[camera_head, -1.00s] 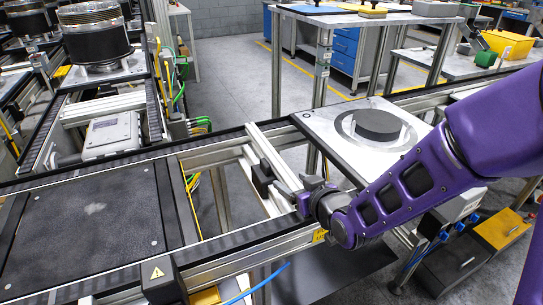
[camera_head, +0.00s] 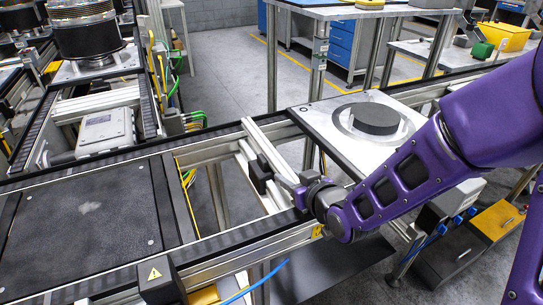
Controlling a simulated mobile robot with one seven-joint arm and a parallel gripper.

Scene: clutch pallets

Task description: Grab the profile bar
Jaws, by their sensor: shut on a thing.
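The profile bar (camera_head: 265,148) is a light grey aluminium bar. It slants across the open gap in the conveyor frame, from the back rail toward the front rail. My gripper (camera_head: 288,183) is at the bar's near end, low over the front rail, and is shut on it. The wrist and the dark gripper body cover part of that end, so the fingertips show poorly. A black block (camera_head: 260,176) sits beside the bar, left of my gripper.
A pallet plate with a dark disc (camera_head: 375,119) lies just right of the bar. A dark flat pallet (camera_head: 85,218) lies to the left. The conveyor's front rail (camera_head: 245,238) runs close below my gripper. A blue cable (camera_head: 262,282) hangs in front.

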